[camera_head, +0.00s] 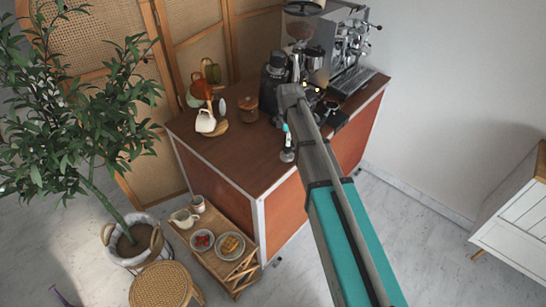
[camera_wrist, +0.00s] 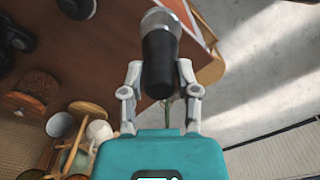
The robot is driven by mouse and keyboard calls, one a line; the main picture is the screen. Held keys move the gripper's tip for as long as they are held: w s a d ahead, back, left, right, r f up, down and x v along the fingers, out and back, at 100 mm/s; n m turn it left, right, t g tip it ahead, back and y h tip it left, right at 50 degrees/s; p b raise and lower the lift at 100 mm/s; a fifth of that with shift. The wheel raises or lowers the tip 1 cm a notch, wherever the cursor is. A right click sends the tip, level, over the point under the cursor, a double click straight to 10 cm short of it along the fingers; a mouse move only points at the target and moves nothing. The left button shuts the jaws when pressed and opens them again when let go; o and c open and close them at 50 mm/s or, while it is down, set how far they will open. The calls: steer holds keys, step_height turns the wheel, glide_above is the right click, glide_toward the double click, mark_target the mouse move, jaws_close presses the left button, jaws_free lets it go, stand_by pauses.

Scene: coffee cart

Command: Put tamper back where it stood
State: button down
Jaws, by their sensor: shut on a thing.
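The tamper (camera_wrist: 160,66) has a black handle and a round silver base. In the wrist view its handle is between the two fingers of my gripper (camera_wrist: 160,75), with the base pointing away from the palm. In the head view my gripper (camera_head: 287,141) points down over the front edge area of the brown cart top (camera_head: 225,155). The tamper's silver base (camera_head: 287,156) shows just below the fingers. I cannot tell whether the base touches the cart top. My arm hides part of the counter behind the gripper.
An espresso machine (camera_head: 345,50) and a dark grinder (camera_head: 273,80) stand at the back of the cart. Dark tools (camera_head: 335,117) lie right of my arm. A brown jar (camera_head: 248,108) and white cup (camera_head: 205,121) stand left. The front left cart top is clear.

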steer(key=s+d+r+p, duration=0.3)
steer(key=s+d+r, duration=0.1)
steer(key=shift+d, duration=0.3)
steer(key=w+a+f+b, duration=0.8)
steer(key=a+f+b, duration=0.1)
steer(key=a, duration=0.1)
steer(key=shift+w, duration=0.4)
stand_by(0.5)
steer(key=shift+w+a+f+b, duration=0.15)
steer(key=shift+f+b, duration=0.85)
steer(key=shift+b, duration=0.05)
steer(key=shift+w+a+f+b, duration=0.1)
steer(key=shift+f+b, duration=0.85)
steer(key=shift+b, duration=0.05)
